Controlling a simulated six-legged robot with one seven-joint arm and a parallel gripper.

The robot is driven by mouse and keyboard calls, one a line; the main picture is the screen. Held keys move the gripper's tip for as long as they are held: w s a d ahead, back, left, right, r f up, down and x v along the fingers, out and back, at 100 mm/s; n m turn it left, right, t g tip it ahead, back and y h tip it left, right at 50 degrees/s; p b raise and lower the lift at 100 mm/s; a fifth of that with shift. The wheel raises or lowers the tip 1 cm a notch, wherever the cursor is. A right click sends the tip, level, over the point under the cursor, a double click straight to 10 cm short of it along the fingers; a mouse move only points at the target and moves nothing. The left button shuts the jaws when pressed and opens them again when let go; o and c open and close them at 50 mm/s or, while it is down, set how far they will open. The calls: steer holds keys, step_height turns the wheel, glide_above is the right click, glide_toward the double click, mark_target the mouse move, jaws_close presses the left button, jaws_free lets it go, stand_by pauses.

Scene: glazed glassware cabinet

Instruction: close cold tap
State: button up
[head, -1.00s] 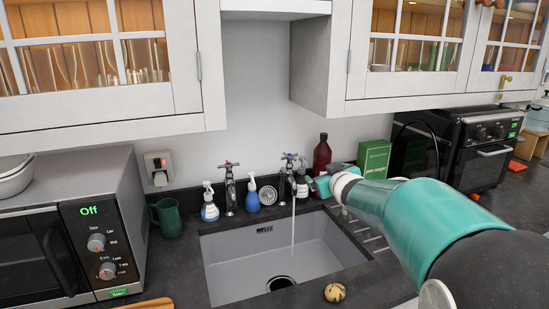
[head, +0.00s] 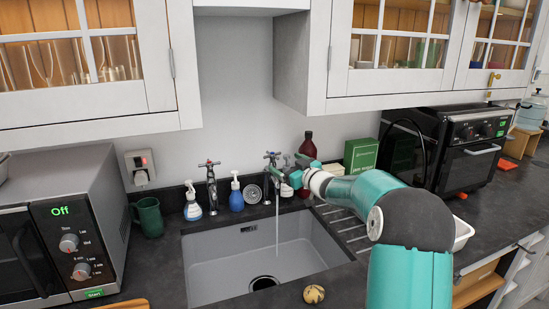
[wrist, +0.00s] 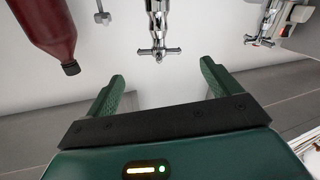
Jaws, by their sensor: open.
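The cold tap (head: 271,163), chrome with a cross handle and a bluish mark, is the right one of two at the sink's back. A thin water stream (head: 277,228) falls from it into the grey sink (head: 215,270). My gripper (head: 287,172) is open beside this tap, partly covering it in the head view. In the wrist view, which is upside down, my open gripper (wrist: 162,76) has its green fingers apart and empty. The cold tap's cross handle (wrist: 158,52) lies just beyond the fingertips, between their lines. The hot tap (head: 211,188) stands to the left.
A dark red bottle (head: 307,146) stands close to my gripper, also at left in the wrist view (wrist: 48,28). Soap bottles (head: 236,196), a green box (head: 361,155) and a green mug (head: 149,217) line the back. Cabinets (head: 400,100) hang above.

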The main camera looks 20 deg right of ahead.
mark_target(275, 155)
steer(key=x, duration=0.7)
steer(key=shift+w, duration=0.35)
steer(key=c, duration=1)
